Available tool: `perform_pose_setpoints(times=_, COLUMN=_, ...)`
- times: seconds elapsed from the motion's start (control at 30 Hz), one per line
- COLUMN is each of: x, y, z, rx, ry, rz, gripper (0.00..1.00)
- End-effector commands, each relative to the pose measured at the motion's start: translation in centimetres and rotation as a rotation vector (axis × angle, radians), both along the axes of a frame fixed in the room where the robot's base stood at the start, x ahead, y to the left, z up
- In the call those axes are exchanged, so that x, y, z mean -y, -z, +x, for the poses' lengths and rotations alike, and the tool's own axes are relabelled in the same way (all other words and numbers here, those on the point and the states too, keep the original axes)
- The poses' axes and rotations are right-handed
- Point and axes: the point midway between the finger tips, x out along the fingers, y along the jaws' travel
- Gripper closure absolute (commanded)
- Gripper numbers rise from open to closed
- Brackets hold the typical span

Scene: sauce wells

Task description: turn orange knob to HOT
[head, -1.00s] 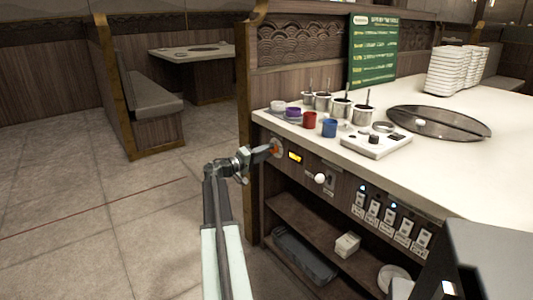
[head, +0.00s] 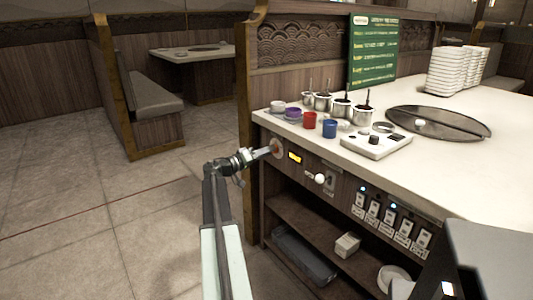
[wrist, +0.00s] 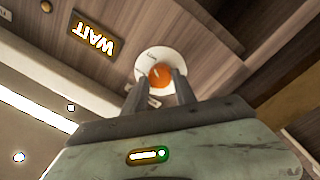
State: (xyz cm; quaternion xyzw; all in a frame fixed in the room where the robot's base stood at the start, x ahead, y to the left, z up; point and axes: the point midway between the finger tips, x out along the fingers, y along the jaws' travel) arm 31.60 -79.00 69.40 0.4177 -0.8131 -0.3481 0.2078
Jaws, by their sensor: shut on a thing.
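The orange knob (wrist: 161,75) sits on a round white dial plate (wrist: 153,58) on the wooden front panel of the counter. In the wrist view my gripper (wrist: 161,88) has its two fingers on either side of the knob, shut on it. In the head view my gripper (head: 268,152) reaches the panel at its left end and hides most of the knob. The dial's markings are too small to read. A lit display (wrist: 93,39) beside the dial reads WAIT; it also shows yellow in the head view (head: 295,158).
A white round knob (head: 320,179) and a row of switches (head: 393,222) are further right on the panel. Cups, metal pots and a control box (head: 377,144) stand on the counter above. An open shelf (head: 300,218) lies below. The floor at left is clear.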

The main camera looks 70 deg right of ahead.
Motion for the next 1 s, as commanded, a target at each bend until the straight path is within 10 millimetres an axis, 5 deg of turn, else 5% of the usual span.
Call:
perform_pose_setpoints(times=0.2, x=0.1, y=0.0, z=0.2, rx=-0.001, ry=-0.006, rz=-0.001, gripper=1.0)
perform_pose_setpoints(times=0.23, x=0.1, y=0.0, z=0.2, rx=-0.001, ry=-0.006, rz=-0.001, gripper=0.65)
perform_pose_setpoints(times=0.3, x=0.1, y=0.0, z=0.2, rx=-0.001, ry=-0.006, rz=-0.001, gripper=0.46)
perform_pose_setpoints(times=0.67, x=-0.4, y=0.0, z=0.3, rx=-0.001, ry=-0.003, rz=0.001, gripper=0.46)
perform_pose_setpoints(times=1.0, x=-5.4, y=0.4, z=3.9, rx=-0.001, ry=-0.006, rz=0.001, gripper=0.46)
